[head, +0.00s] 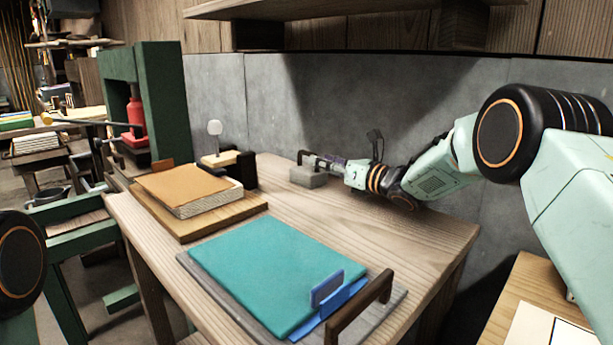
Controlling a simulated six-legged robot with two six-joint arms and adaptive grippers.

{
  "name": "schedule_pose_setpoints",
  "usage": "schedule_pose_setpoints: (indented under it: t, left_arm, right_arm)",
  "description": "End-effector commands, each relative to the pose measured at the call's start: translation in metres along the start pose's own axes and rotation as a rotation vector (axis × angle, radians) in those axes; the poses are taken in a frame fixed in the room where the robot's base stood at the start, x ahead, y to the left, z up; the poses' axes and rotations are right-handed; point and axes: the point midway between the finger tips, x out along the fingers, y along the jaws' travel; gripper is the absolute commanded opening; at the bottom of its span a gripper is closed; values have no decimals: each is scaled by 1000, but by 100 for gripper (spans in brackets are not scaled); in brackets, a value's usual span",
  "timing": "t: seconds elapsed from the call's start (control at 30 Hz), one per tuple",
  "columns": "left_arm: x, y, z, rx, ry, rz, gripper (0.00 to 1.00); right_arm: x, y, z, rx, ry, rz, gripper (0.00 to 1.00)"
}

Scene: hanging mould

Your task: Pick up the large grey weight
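A grey block (308,178), which looks like the large grey weight, sits on the wooden table near its back edge, close to the grey wall. My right arm reaches in from the right, and its gripper (312,162) is at the top of the block. Dark parts show just above the block; I cannot tell the gripper's fingers from a handle, or whether they are closed on it. The block appears to rest on the table. Only a black joint of my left arm shows at the left edge; its gripper is out of view.
A teal sheet (272,268) on a grey board, with blue pieces (328,296) and a dark handle (360,306), fills the table's front. A paper stack (190,190) lies on a wooden board at left. A green press (160,100) stands beyond. A shelf (300,8) overhangs the back.

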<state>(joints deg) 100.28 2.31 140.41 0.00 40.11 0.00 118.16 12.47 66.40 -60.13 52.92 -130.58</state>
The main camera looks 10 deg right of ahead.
Motion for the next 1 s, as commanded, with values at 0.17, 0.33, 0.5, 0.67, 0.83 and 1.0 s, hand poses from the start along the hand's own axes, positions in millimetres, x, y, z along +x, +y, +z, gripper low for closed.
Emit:
schedule_pose_setpoints:
  t: [0.17, 0.33, 0.5, 0.67, 0.83, 1.0]
  left_arm:
    - [4, 0, 0, 0, 0, 0, 15]
    - [12, 0, 0, 0, 0, 0, 15]
    - [16, 0, 0, 0, 0, 0, 15]
    - [17, 0, 0, 0, 0, 0, 15]
    - [18, 0, 0, 0, 1, 0, 15]
    - [17, 0, 0, 0, 1, 0, 15]
  right_arm:
    - [10, 2, -1, 2, 2, 0, 40]
    - [33, 8, 4, 0, 2, 3, 40]
    - [50, 8, 6, 2, 4, 1, 40]
    - [59, 7, 8, 3, 3, 1, 40]
    - [61, 6, 8, 4, 3, 0, 40]
    - [61, 6, 9, 4, 3, 0, 37]
